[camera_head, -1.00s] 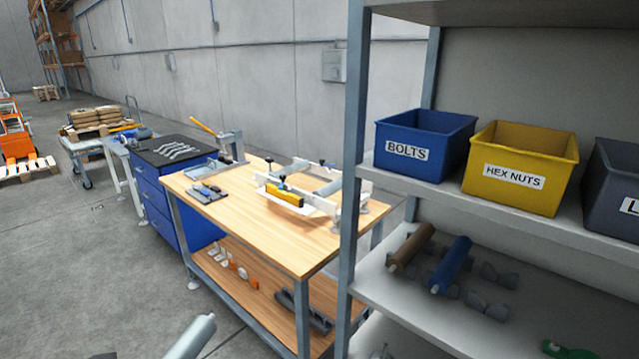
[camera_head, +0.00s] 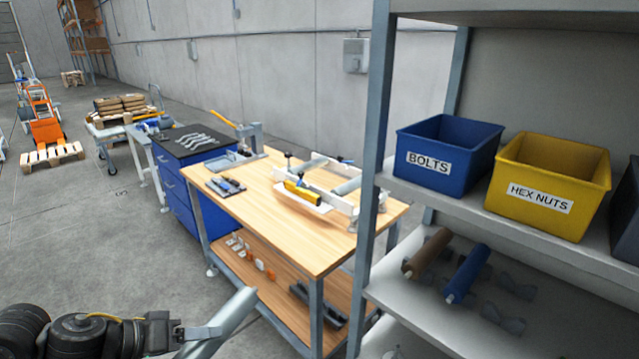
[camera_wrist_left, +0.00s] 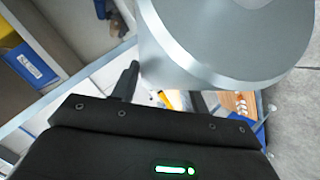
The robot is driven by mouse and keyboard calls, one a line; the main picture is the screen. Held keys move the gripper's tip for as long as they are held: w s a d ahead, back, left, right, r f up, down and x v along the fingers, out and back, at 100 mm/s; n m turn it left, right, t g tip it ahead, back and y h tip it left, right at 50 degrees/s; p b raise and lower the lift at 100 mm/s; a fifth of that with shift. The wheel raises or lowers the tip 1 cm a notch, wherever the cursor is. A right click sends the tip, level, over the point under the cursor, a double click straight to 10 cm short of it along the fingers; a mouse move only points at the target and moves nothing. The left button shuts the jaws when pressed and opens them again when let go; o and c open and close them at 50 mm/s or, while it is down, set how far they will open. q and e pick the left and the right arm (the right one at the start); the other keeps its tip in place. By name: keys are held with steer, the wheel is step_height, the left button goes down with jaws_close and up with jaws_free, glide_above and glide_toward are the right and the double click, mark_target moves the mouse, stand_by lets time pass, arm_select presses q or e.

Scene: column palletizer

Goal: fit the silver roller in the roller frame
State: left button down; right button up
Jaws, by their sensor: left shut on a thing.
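My left gripper (camera_head: 196,340) is shut on the silver roller (camera_head: 235,318), which it holds tilted over the floor in front of the workbench, apart from the bench. In the left wrist view the silver roller (camera_wrist_left: 225,40) fills the top right, close to the camera, and hides much of the gripper's fingers. The roller frame (camera_head: 318,190), with white side rails, rollers across it and a yellow part on its front, stands on the wooden bench top to the right of and behind my gripper. My right gripper is not in view.
A grey shelf post (camera_head: 374,150) stands just right of the workbench (camera_head: 300,245). The shelf holds a blue bolts bin (camera_head: 446,155), a yellow hex nuts bin (camera_head: 550,185), and a brown roller (camera_head: 428,254) and blue roller (camera_head: 467,275) below. Bare floor (camera_head: 100,235) lies left.

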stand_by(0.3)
arm_select(q)
steer(key=shift+d+f, duration=0.15)
step_height(320, 180, down, 9)
steer(key=n+t+y+b, duration=0.4)
steer(key=n+t+y, duration=0.1)
steer(key=n+y, duration=0.4)
steer(key=shift+w+a+r+n+y, duration=0.2)
steer(key=shift+w+a+n+y, duration=0.1)
steer(key=shift+n, duration=0.7)
